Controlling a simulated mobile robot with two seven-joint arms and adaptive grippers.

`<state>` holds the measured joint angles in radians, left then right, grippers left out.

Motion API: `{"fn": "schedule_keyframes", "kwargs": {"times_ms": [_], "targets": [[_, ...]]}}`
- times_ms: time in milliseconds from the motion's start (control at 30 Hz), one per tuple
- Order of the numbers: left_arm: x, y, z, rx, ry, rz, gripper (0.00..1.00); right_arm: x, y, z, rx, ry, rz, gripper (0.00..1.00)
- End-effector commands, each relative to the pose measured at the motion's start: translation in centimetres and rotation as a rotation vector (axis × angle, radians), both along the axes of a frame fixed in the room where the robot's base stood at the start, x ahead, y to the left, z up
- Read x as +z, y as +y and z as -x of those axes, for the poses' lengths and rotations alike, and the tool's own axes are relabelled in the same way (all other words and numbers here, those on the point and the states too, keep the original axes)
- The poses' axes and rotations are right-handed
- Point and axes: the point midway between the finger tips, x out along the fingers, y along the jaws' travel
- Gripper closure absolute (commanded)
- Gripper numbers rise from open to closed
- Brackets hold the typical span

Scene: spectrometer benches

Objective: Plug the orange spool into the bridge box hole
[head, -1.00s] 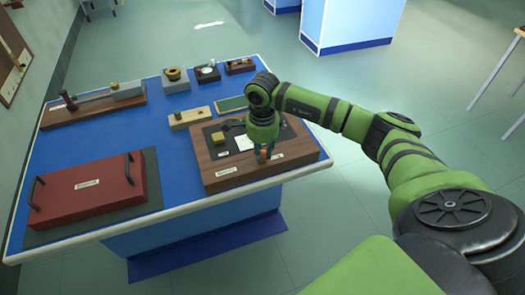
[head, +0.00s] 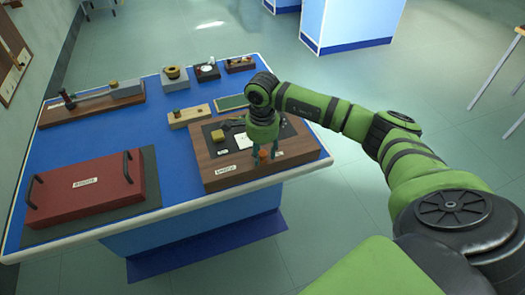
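The orange spool (head: 263,155) is small and stands at the front part of the wooden box (head: 212,172) on the blue bench. I take this box, with its dark top panel and white labels, for the bridge box. My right gripper (head: 264,154) points down over the box. Its two fingers are spread on either side of the spool, with gaps between them and it. The spool's lower end and the hole are too small to make out, so I cannot tell how deep it sits. My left gripper is not in view.
A red case (head: 85,190) with black handles lies at the bench's left. A beige block (head: 189,117) and a green-topped plate (head: 232,102) lie behind the wooden box. Several small instruments line the back edge. Bare blue bench top shows in the middle.

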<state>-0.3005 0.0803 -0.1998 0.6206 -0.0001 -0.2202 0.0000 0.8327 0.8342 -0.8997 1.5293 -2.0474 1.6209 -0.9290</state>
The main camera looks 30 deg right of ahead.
Motion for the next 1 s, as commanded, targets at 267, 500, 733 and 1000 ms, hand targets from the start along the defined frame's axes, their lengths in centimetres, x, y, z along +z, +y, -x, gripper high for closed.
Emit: {"fn": "schedule_keyframes", "kwargs": {"times_ms": [267,500,733,1000], "targets": [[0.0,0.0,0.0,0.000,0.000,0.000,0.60,0.0,0.0,0.0,0.000,0.000,0.000,0.57],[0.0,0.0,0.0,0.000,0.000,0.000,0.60,0.0,0.0,0.0,0.000,0.000,0.000,0.29],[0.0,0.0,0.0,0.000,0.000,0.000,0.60,0.0,0.0,0.0,0.000,0.000,0.000,0.29],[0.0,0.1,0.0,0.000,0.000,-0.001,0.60,1.9,0.0,-0.1,0.000,-0.004,0.000,0.29]]}}
